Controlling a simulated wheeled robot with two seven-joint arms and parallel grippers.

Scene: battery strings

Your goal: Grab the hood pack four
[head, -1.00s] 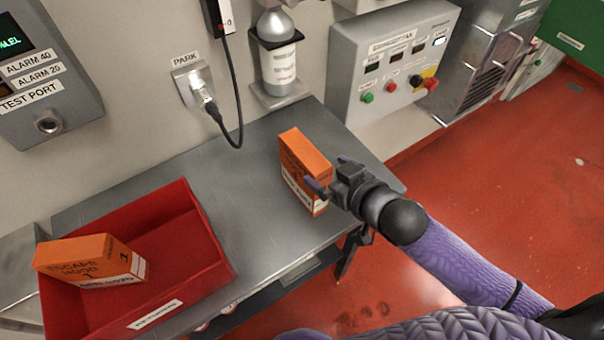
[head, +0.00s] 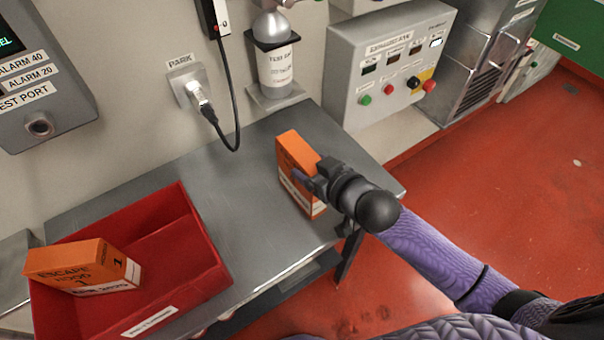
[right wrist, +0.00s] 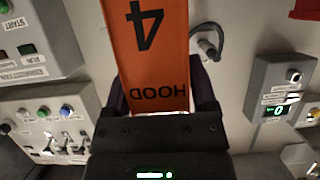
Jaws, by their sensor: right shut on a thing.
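The orange hood pack four (head: 299,160) stands upright on the steel bench (head: 250,203), towards its right end. In the right wrist view the pack (right wrist: 158,50) shows a "4" and "HOOD" upside down, and it sits between the two fingers. My right gripper (head: 310,178) is shut on the pack from its right side. In the right wrist view the gripper (right wrist: 160,108) has a finger along each side of it. My left gripper is not in view.
A red bin (head: 205,248) on the bench's left holds another orange pack (head: 82,268) marked 1. A cable hangs from the wall to the PARK socket (head: 192,88). A cylinder (head: 278,62) and a control box (head: 392,65) stand behind. The bench between bin and pack is clear.

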